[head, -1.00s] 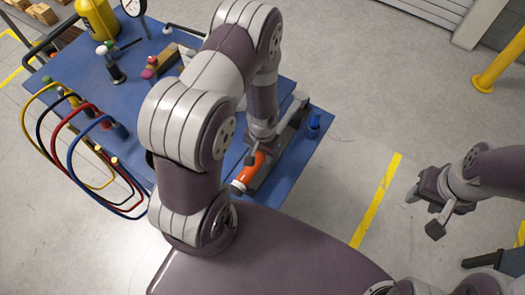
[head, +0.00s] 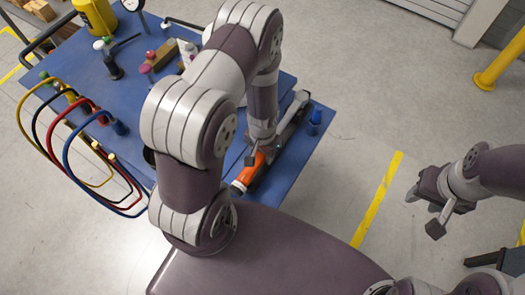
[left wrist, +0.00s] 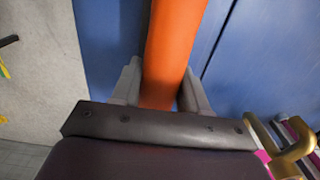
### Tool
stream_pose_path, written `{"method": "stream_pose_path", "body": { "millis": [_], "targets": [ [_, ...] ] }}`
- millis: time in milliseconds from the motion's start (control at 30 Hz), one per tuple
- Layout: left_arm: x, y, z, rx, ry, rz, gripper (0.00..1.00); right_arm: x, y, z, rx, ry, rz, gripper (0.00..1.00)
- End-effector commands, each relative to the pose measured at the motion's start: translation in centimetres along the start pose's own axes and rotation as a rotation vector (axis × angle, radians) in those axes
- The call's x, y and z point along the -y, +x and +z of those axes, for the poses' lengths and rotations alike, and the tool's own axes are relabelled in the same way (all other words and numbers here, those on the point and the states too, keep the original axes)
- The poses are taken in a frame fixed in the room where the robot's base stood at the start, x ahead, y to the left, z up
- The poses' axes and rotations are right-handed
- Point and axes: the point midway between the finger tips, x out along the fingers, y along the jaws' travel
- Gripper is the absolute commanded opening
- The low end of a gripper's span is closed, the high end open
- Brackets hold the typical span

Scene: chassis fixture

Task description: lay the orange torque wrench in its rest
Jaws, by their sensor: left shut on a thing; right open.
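The orange torque wrench (head: 247,173) is at the near right part of the blue cart top, its white-ringed end toward me in the head view. My left gripper (head: 256,158) is shut on it. In the left wrist view the orange handle (left wrist: 174,45) runs between the two grey fingers, with blue surface behind it. A grey bar (head: 289,120) continues in line with the wrench toward the back right. I cannot tell which part of it is wrench and which is rest, or whether the wrench touches the rest. My right gripper (head: 424,212) is open and empty above the floor at right.
A blue-capped item (head: 314,121) stands close to the right of the grey bar. Coloured hoses (head: 73,140) arch over the cart's left edge. A yellow jug (head: 96,16), a dial gauge (head: 130,4) and small bottles stand farther back.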

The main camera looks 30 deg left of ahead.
Motion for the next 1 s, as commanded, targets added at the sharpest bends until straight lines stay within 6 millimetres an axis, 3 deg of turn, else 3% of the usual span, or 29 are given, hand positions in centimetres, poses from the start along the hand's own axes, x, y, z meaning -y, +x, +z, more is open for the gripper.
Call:
{"method": "stream_pose_path", "body": {
  "millis": [567,600,667,1000],
  "targets": [
    [0.02,0.86,-0.11,-0.003,0.000,0.000,0.00,0.00,0.63,0.08,0.000,0.000,0.000,0.43],
    [0.02,0.86,-0.12,-0.003,0.000,0.000,0.54,0.00,0.63,0.08,0.000,0.000,0.000,0.43],
    [0.01,0.87,-0.10,-0.002,0.000,0.000,0.73,0.00,0.63,0.08,0.000,0.000,0.000,0.43],
    [0.00,0.55,0.03,0.001,0.000,0.000,0.74,0.00,0.28,0.03,0.000,0.000,0.000,0.43]
  ]
}}
